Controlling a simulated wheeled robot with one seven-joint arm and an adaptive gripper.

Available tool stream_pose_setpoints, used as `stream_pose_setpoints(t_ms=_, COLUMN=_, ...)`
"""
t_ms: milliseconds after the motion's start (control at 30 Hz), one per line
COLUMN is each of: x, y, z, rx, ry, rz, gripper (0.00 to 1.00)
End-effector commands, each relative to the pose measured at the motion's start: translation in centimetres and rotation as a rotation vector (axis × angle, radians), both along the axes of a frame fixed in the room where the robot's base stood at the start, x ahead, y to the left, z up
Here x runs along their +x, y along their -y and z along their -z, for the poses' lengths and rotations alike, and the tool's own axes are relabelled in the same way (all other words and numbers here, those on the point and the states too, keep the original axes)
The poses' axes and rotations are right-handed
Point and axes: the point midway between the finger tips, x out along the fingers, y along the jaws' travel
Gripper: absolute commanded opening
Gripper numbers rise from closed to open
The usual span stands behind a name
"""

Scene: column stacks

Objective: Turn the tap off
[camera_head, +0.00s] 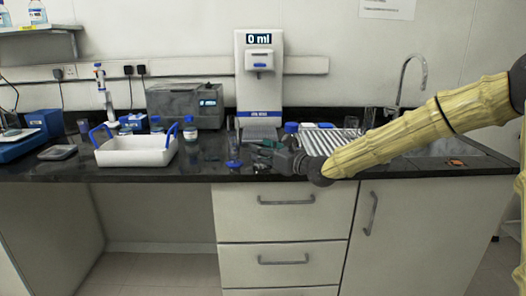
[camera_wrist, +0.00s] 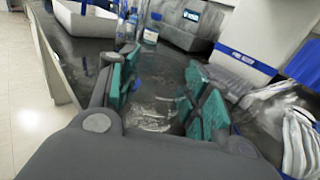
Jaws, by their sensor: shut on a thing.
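The grey gooseneck tap (camera_head: 402,80) stands behind the sink (camera_head: 450,149) at the right of the counter. I cannot tell whether water runs from it, and my arm crosses in front of its lower part. My gripper (camera_head: 268,157) is well to the left of the tap, low over the counter's front edge. In the wrist view, the teal fingers of my gripper (camera_wrist: 160,88) are closed on a clear glass vessel (camera_wrist: 154,108) between them. Its exact shape is hard to make out.
A white dispenser (camera_head: 259,85) reading "0 ml" stands behind my gripper. A ribbed draining area (camera_head: 330,141) lies to its right. A white tray with blue handles (camera_head: 137,153), bottles (camera_head: 190,130) and a grey machine (camera_head: 183,101) stand left. Small items crowd the counter near my gripper.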

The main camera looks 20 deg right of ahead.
Motion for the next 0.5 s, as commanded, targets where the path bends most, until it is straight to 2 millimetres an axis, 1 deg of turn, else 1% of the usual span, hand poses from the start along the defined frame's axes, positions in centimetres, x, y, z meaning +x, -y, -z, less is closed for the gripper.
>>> stream_pose_setpoints(t_ms=167, x=0.01, y=-0.05, z=-0.15, rx=0.0, ry=0.002, rz=-0.001, gripper=0.24)
stream_pose_setpoints(t_ms=333, x=0.0, y=-0.04, z=0.21, rx=0.0, ry=0.002, rz=0.0, gripper=0.24)
stream_pose_setpoints(t_ms=367, x=0.01, y=-0.03, z=0.2, rx=0.0, ry=0.001, rz=0.0, gripper=0.5)
stream_pose_setpoints(t_ms=400, x=0.0, y=-0.02, z=0.13, rx=0.0, ry=0.001, rz=0.0, gripper=0.58)
stream_pose_setpoints(t_ms=500, x=0.0, y=-0.02, z=0.13, rx=0.0, ry=0.001, rz=0.0, gripper=0.58)
